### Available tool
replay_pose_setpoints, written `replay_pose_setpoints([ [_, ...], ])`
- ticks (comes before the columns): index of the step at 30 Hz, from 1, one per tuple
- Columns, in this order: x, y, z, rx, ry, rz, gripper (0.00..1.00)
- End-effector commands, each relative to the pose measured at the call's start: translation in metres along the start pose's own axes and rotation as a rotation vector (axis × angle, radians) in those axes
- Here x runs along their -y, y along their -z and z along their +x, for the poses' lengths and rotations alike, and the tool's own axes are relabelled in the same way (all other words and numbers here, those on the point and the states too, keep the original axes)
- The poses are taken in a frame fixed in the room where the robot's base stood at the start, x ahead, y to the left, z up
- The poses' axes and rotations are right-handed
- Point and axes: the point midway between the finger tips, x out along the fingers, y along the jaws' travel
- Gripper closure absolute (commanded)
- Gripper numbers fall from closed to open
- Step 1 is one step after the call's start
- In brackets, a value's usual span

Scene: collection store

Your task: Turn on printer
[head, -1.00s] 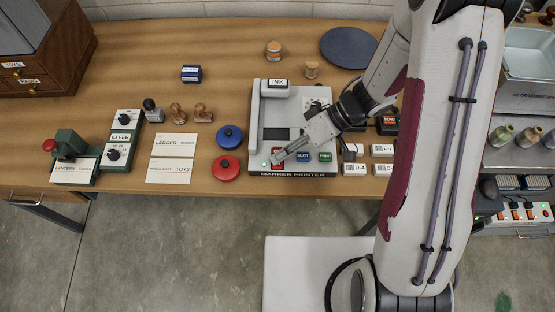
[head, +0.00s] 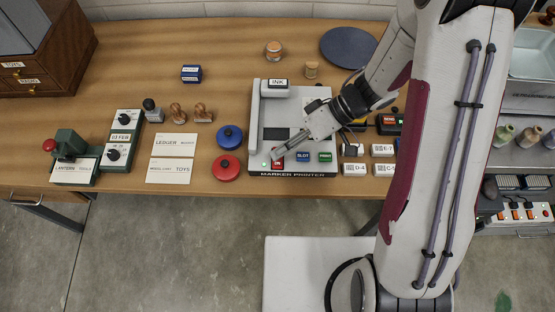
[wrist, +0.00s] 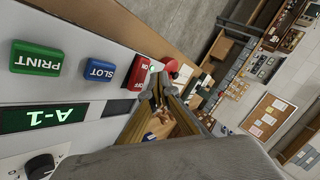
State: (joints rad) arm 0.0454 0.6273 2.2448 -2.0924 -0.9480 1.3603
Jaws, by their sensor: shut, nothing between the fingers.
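The marker printer (head: 258,140) is a grey machine at the table's front edge. Its front row has a red ON/OFF switch (head: 277,164), a blue SLOT button (head: 302,157) and a green PRINT button (head: 325,157). A small green light (head: 264,163) shows left of the switch. In the wrist view a display (wrist: 43,116) is lit green and reads A-1. My gripper (head: 278,152) is shut and empty, its tips just behind the red switch. In the wrist view the tips (wrist: 158,86) are close beside the red switch (wrist: 138,73); I cannot tell whether they touch it.
Red (head: 227,168) and blue (head: 230,137) round tins stand left of the printer. White label blocks (head: 355,169) lie to its right. Stamps (head: 178,113) and cards (head: 169,171) lie further left. The table behind the tins is mostly clear.

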Motion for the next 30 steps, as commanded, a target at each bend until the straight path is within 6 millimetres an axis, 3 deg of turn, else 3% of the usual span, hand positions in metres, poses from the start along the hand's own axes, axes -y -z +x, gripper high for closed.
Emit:
replay_pose_setpoints([
  [30,0.025,0.025,-0.035,0.000,-0.001,-0.001,1.00],
])
